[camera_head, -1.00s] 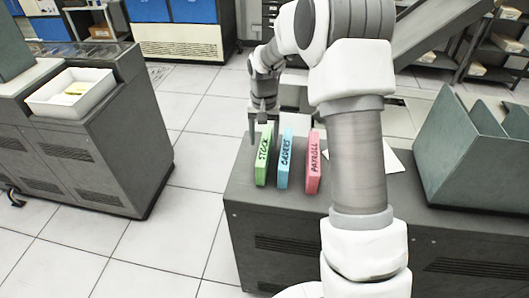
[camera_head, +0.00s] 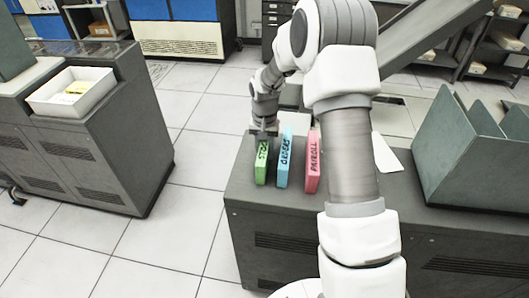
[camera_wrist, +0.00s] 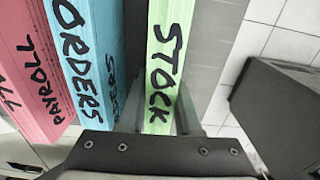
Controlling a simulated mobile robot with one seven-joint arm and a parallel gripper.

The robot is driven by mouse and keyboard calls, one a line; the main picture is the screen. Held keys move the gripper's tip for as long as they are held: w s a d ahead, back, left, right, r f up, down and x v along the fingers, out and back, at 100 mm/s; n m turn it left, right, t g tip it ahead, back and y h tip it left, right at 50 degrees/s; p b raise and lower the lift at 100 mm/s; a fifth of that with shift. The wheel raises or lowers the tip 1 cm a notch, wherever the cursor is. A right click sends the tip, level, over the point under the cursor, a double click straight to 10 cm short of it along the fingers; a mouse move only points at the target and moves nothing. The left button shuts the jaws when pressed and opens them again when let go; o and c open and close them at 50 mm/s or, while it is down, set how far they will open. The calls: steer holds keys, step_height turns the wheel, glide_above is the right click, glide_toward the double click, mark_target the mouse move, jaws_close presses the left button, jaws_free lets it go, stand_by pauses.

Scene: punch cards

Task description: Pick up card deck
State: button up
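The green card deck marked STOCK (camera_head: 262,164) stands upright at the left of a row on the grey cabinet top. The blue ORDERS deck (camera_head: 284,162) and the pink PAYROLL deck (camera_head: 313,170) stand to its right. My gripper (camera_head: 263,134) is over the top of the green deck, pointing down. In the wrist view the green deck (camera_wrist: 164,50) runs between my two fingers, one on each side. The fingers look open, with a small gap at the deck; their tips are partly hidden. The left finger sits between the green and blue (camera_wrist: 88,60) decks.
The grey cabinet top (camera_head: 240,178) is bare left of the green deck. A sheet of white paper (camera_head: 386,155) and a grey-green divided rack (camera_head: 455,150) are to the right. A white tray (camera_head: 50,104) stands on another cabinet at the left.

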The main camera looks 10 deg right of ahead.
jaws_close()
steer(key=shift+r, duration=0.1)
steer(key=shift+r, duration=0.4)
steer(key=r, duration=0.1)
steer(key=w+r, duration=0.1)
steer(key=r, duration=0.1)
steer(key=shift+r+b, duration=0.3)
steer(key=shift+b, duration=0.1)
steer(key=w+a+r, duration=0.1)
steer(key=w+r, duration=0.5)
steer(key=w, duration=0.4)
steer(key=shift+w+a+r, duration=0.2)
steer(key=shift+w+r, duration=0.05)
